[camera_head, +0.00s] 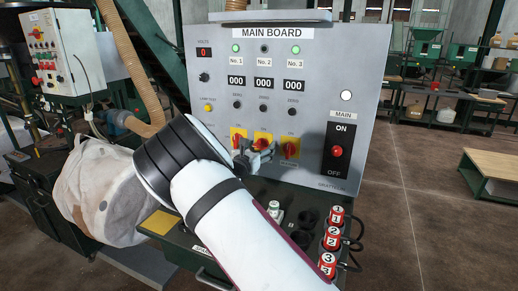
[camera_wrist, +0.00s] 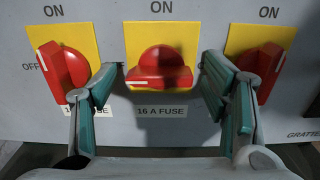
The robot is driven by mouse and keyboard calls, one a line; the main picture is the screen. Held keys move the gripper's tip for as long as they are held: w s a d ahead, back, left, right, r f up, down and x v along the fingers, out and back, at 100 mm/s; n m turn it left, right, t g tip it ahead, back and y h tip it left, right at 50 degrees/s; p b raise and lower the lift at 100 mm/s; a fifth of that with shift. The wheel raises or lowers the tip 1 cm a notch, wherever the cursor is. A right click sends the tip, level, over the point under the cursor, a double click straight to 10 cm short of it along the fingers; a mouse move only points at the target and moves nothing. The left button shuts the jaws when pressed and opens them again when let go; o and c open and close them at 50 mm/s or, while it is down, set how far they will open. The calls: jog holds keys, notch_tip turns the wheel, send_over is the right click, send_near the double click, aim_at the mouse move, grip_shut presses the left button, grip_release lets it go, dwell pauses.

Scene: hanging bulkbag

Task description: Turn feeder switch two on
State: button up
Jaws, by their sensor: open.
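The main board (camera_head: 355,60) is a grey panel with three red rotary switches on yellow plates. The middle one, feeder switch two (camera_wrist: 160,72), has its handle level across the plate, its white mark at the left end. It also shows in the head view (camera_head: 263,144). The left switch (camera_wrist: 64,68) and right switch (camera_wrist: 258,68) have upright handles. On the board, lamps No. 1 (camera_head: 236,48) and No. 3 (camera_head: 296,49) are green; lamp No. 2 (camera_head: 264,48) is dark. My gripper (camera_wrist: 158,82) is open, one finger on each side of the middle switch.
The left and right switches stand close outside my fingers. A main ON/OFF switch (camera_head: 337,151) is at the board's right. Below are red numbered plugs (camera_head: 332,238) with cables. A pale bulk bag (camera_head: 98,195) hangs at the left. The floor (camera_head: 420,190) at the right is clear.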

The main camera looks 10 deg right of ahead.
jog(key=c, duration=1.2)
jog(key=shift+o, duration=0.2)
jog(key=shift+m, duration=0.3)
jog(key=m+p, duration=0.1)
jog(key=m, duration=0.3)
jog(key=shift+r+p, duration=0.1)
jog(key=shift+p, duration=0.25)
jog(key=m+p, duration=0.1)
jog(key=m, duration=0.3)
jog(key=shift+s+d, duration=0.1)
jog(key=m+p, duration=0.1)
jog(key=m, duration=0.3)
jog(key=shift+m, duration=0.3)
jog(key=m+p, duration=0.1)
jog(key=m, duration=0.3)
jog(key=shift+m, duration=0.3)
jog(key=shift+f, duration=0.2)
